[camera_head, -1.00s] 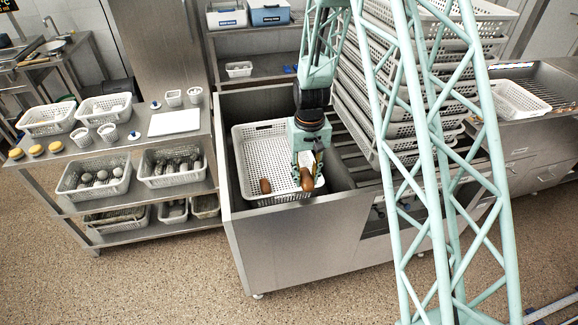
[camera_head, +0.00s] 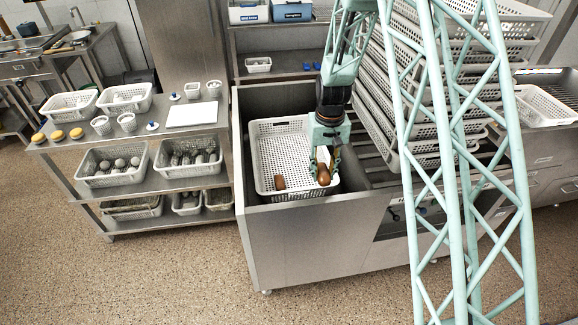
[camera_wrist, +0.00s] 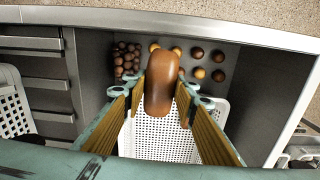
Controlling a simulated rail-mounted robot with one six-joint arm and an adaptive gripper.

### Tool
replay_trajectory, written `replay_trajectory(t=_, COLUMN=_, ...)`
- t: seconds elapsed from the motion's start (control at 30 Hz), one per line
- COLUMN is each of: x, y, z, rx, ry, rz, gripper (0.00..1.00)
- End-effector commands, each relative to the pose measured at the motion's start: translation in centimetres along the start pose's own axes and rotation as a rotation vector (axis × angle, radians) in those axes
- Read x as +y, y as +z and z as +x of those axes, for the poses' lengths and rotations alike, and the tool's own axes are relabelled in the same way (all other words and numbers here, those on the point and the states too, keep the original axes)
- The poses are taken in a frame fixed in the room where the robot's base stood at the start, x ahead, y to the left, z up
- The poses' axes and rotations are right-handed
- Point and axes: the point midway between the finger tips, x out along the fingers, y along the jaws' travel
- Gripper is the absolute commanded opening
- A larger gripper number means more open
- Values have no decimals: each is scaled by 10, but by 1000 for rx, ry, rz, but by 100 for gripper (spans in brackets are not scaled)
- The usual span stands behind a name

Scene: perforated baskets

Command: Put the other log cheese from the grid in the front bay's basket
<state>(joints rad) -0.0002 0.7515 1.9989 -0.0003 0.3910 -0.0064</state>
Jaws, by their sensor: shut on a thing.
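A brown, rounded log cheese (camera_head: 324,175) is between the fingertips of my gripper (camera_head: 323,160). My gripper is shut on it at the right side of a white perforated basket (camera_head: 262,185) in the steel bay. In the wrist view the held log cheese (camera_wrist: 160,85) lies lengthwise between the yellow-padded fingers (camera_wrist: 160,98), with the white basket (camera_wrist: 150,145) below. Another brown log (camera_head: 280,183) lies in the basket at its front left. In the wrist view a brown piece (camera_wrist: 184,108) shows partly behind the held log. Whether the held log touches the basket floor is unclear.
Steel bay walls (camera_head: 300,210) surround the basket closely. A tall tilted stack of white baskets (camera_head: 415,120) stands just right of my arm. A shelf (camera_head: 150,145) with filled baskets stands left. Several brown and orange balls (camera_wrist: 196,53) show beyond the basket in the wrist view.

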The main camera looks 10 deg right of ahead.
Motion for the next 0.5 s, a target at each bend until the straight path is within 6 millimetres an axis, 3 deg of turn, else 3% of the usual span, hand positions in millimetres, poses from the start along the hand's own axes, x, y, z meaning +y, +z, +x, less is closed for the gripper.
replay_trajectory(t=0.5, x=0, y=-125, z=92, rx=2, ry=1, rz=-27, gripper=13)
